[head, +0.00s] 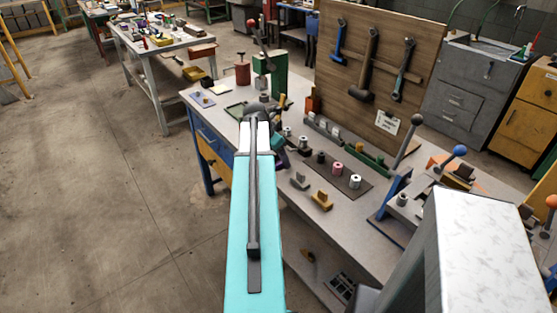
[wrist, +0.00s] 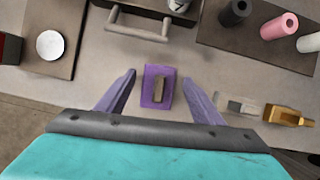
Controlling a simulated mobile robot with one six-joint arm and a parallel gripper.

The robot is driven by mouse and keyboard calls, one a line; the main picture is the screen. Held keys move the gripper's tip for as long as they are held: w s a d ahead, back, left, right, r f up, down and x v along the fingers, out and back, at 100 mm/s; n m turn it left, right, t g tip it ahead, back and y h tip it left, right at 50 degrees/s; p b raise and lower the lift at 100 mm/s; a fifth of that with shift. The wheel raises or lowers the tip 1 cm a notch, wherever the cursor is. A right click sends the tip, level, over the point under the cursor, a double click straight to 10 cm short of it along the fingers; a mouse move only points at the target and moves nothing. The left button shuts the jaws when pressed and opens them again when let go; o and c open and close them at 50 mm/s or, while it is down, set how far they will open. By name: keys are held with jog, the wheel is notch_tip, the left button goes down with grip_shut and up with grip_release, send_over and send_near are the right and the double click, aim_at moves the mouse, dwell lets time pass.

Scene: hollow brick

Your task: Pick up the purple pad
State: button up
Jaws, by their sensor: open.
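In the wrist view, the purple pad (wrist: 148,98) lies flat on the grey bench top, with a small brown block-like piece (wrist: 158,90) on its middle. My gripper (wrist: 158,77) is open, with one purple-grey finger to the left of the pad and the other to its right. There is a gap on each side, and the fingers appear not to touch the pad. I cannot tell the height of the fingertips over the bench. In the head view, my turquoise arm reaches over the bench and hides the pad and most of the gripper.
A grey handle (wrist: 137,34) stands just beyond the pad. A grey block (wrist: 238,106) and a yellow block (wrist: 287,115) lie to the right. A dark mat (wrist: 240,40) bears black, pink and white cylinders. A board with a white disc (wrist: 50,45) lies left.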

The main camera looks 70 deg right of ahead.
dwell(0.4)
jog(key=c, duration=1.2)
jog(key=shift+o, duration=0.2)
jog(key=shift+r, duration=0.15)
jog(key=shift+r+b, duration=0.55)
jog(key=shift+r, duration=1.1)
jog(key=s+a+r+b, duration=0.1)
jog(key=a+b, duration=0.2)
jog(key=a, duration=1)
jog(key=shift+s+a+b, duration=0.1)
jog(key=shift+a+b, duration=0.05)
jog(key=shift+b, duration=0.45)
jog(key=shift+a+b, duration=0.15)
jog(key=shift+b, duration=0.25)
